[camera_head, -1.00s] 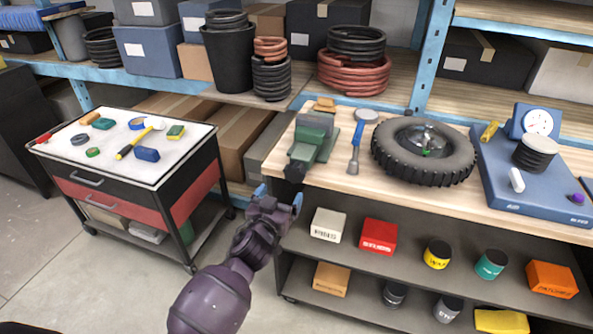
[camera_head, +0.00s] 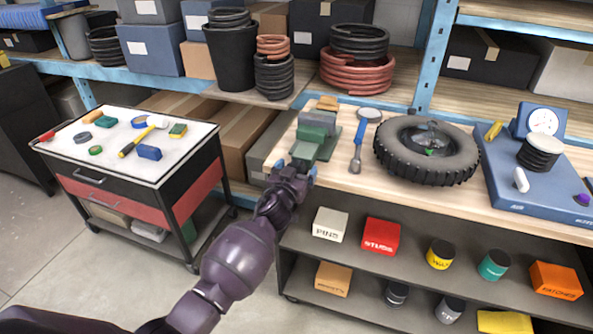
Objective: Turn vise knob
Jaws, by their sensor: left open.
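The green and grey vise (camera_head: 312,138) sits at the left end of the wooden workbench (camera_head: 345,180). Its front end, where a dark knob showed earlier, is now hidden behind my left gripper. My left gripper (camera_head: 292,166) has blue fingertips and is open at the front of the vise. The fingertips are on either side of the vise's front end; I cannot tell whether they touch it. My right gripper is not in view.
A blue-handled tool (camera_head: 358,145) and a tire (camera_head: 427,150) lie right of the vise. A blue scale (camera_head: 530,185) stands farther right. A tool cart (camera_head: 130,160) stands to the left. Boxes and cans fill the shelf below the bench.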

